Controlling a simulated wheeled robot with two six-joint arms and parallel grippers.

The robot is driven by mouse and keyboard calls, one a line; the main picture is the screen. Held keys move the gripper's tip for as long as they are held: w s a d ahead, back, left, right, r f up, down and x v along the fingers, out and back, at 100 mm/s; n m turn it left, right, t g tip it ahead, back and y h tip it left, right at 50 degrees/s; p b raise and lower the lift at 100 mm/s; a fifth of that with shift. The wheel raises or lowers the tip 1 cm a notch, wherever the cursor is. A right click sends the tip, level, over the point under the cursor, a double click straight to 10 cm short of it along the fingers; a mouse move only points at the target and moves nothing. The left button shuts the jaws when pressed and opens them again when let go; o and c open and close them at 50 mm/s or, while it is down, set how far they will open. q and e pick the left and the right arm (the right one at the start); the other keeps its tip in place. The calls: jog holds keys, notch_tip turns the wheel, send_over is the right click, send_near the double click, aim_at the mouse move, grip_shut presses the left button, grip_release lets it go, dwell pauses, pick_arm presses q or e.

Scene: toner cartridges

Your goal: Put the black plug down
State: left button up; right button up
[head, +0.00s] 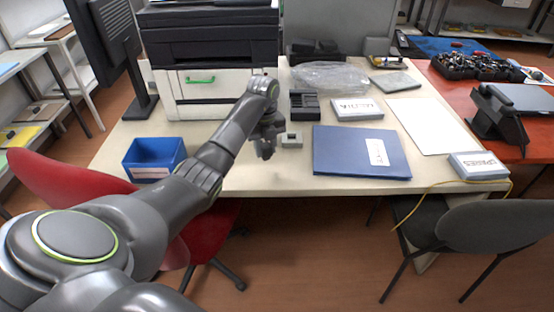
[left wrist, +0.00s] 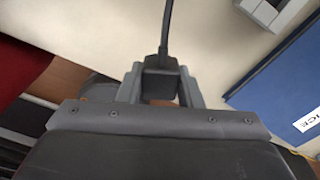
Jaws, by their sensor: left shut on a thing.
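The black plug (left wrist: 160,84) is between the fingers of my left gripper (left wrist: 160,88), which is shut on it. Its dark cable runs up and away in the left wrist view. In the head view my left gripper (head: 265,148) is over the desk (head: 240,175), close to its front edge; the plug is hard to make out there. A small grey-green block (head: 291,140) stands just right of the gripper, and it also shows in the left wrist view (left wrist: 267,10). The gap between plug and desk top is unclear. My right gripper is not in view.
A blue folder (head: 345,155) lies to the right, a blue bin (head: 150,160) to the left. A printer (head: 215,90) and black holder (head: 304,106) stand behind. A yellow cable (head: 450,184) crosses the front right edge.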

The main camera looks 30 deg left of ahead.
aim_at(266, 159)
pick_arm(q)
notch_tip(266, 159, down, 5)
jog(key=shift+r, duration=0.2)
jog(key=shift+f, duration=0.2)
jog(key=o, duration=0.9)
jog(key=shift+r, duration=0.15)
